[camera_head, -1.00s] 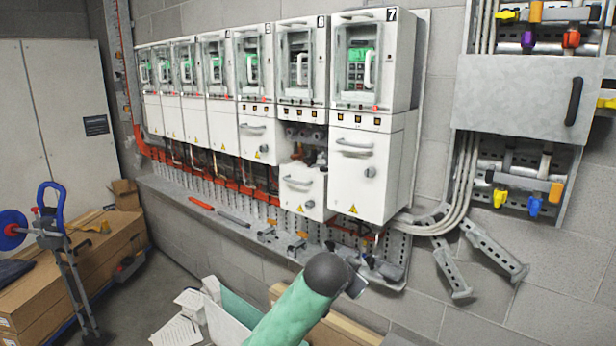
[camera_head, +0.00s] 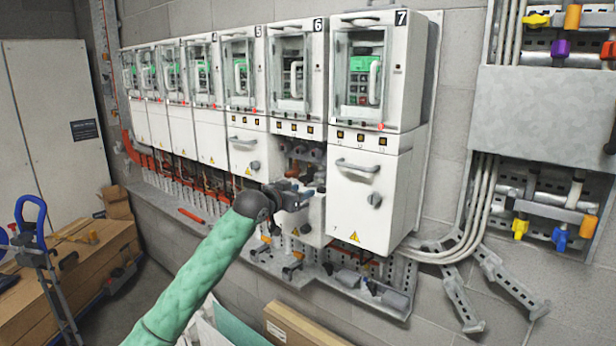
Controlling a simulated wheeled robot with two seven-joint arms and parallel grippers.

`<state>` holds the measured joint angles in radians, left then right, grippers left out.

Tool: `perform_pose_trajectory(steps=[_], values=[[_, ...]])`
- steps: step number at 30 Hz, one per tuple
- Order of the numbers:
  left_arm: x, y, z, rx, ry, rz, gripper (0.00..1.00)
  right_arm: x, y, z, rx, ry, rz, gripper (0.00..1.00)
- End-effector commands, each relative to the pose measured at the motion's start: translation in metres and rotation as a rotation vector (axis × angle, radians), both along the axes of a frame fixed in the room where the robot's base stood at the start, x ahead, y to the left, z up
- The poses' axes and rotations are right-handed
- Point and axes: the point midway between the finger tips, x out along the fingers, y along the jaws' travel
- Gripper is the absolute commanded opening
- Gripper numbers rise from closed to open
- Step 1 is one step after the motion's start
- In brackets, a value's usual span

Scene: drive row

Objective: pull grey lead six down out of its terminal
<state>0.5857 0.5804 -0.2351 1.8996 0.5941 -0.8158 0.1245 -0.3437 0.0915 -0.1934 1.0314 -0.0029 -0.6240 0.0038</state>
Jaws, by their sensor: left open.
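Drive six (camera_head: 298,78) is the second cabinet from the right, marked 6. Below its row of small square lamps its terminal bay (camera_head: 303,150) is uncovered, with dark terminals and brownish parts inside. I cannot pick out grey lead six for certain; the parts there are small and partly behind my gripper. My left gripper (camera_head: 303,193) is open, in front of the lower part of this bay, and its arm comes up from the lower left. I cannot tell whether the fingers touch anything. My right gripper is out of view.
Drive seven (camera_head: 362,190) stands close on the right with its lower door shut. Drive five (camera_head: 243,150) is shut on the left. A grey ledge (camera_head: 160,205) with tools runs below the row. Cartons and a blue-handled stand (camera_head: 42,260) are at lower left.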

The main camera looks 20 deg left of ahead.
Motion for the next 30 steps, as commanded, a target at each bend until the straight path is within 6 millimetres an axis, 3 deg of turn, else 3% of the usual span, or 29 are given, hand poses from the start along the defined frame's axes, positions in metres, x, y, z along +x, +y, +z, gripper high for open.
perform_pose_trajectory(steps=[6,11,30], values=[[-0.001,-0.007,0.018,-0.075,-0.074,-0.032,0.42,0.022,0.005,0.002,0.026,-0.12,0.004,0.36],[0.002,-0.008,0.023,-0.097,-0.089,-0.035,0.42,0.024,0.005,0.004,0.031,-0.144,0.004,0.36],[0.066,-0.032,0.023,-0.096,-0.088,-0.034,0.42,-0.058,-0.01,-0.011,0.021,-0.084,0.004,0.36]])
